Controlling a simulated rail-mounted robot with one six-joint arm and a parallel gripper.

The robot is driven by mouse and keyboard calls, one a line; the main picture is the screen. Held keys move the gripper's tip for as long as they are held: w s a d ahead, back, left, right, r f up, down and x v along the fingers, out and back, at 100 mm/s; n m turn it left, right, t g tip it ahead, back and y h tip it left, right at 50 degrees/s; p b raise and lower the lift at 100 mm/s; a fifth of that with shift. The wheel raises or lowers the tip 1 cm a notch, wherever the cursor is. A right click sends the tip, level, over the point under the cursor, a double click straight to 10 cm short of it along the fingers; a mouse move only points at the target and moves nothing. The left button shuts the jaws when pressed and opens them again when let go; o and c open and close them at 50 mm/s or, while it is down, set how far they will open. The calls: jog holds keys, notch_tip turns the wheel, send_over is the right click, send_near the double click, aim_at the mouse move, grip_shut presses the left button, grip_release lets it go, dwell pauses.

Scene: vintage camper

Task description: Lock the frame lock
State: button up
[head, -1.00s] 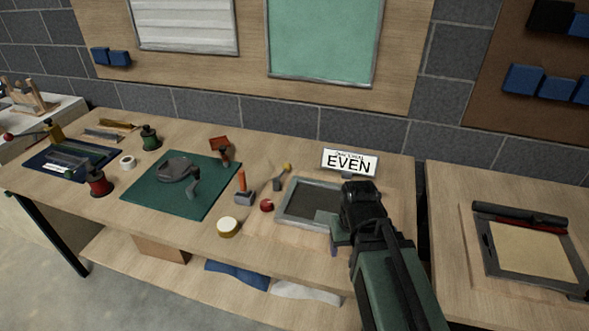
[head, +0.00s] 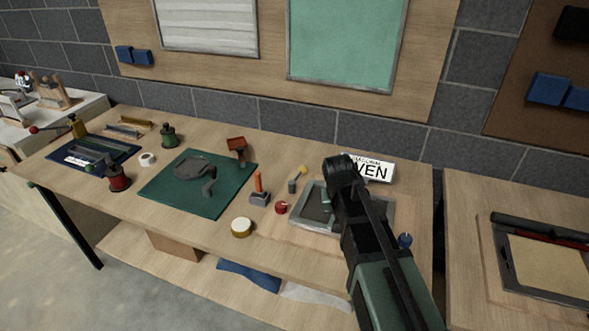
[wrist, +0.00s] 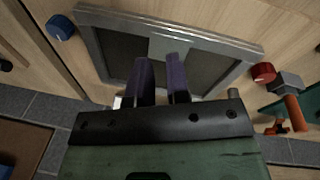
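A grey rectangular frame (head: 300,222) with a dark inset lies on the workbench, partly covered by my arm in the head view. In the wrist view the frame (wrist: 100,45) lies beyond my fingers, with a pale grey plate (wrist: 170,43) across its middle. A red knob (head: 281,207) sits beside one side of the frame, and a blue knob (head: 404,240) beside the other. Both also show in the wrist view, red (wrist: 263,73) and blue (wrist: 60,27). I cannot tell which part is the lock. My gripper (wrist: 160,60) has its dark purple fingers apart, with nothing visible between them.
A sign (head: 375,169) stands behind the frame. Another bench (head: 475,200) with a framed panel is at the right, across a narrow gap.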

jog(key=shift+t+h, duration=0.7)
jog(key=shift+h, duration=0.1)
jog(key=w+a, duration=0.3)
jog(key=w, duration=0.2)
jog(key=w+a, duration=0.3)
jog(key=w, duration=0.2)
jog(key=w+a, duration=0.2)
jog(key=w, duration=0.3)
jog(key=shift+w+a+r, duration=0.2)
jog(key=shift+w+a, duration=0.05)
jog(key=shift+a, duration=0.15)
grip_shut()
jog(key=w+a+r+t+h, duration=0.1)
jog(key=w+a+t, duration=0.1)
jog(key=w+a, duration=0.9)
jog(key=shift+a+r, duration=0.3)
jog(key=shift+a, duration=0.4)
jog(key=shift+w, duration=0.1)
jog(key=b+x, duration=0.9)
jog(key=x, duration=0.1)
jog(key=shift+w+d+f, duration=0.1)
jog(key=shift+f, duration=0.15)
jog(key=d, duration=0.4)
jog(key=shift+w, duration=0.2)
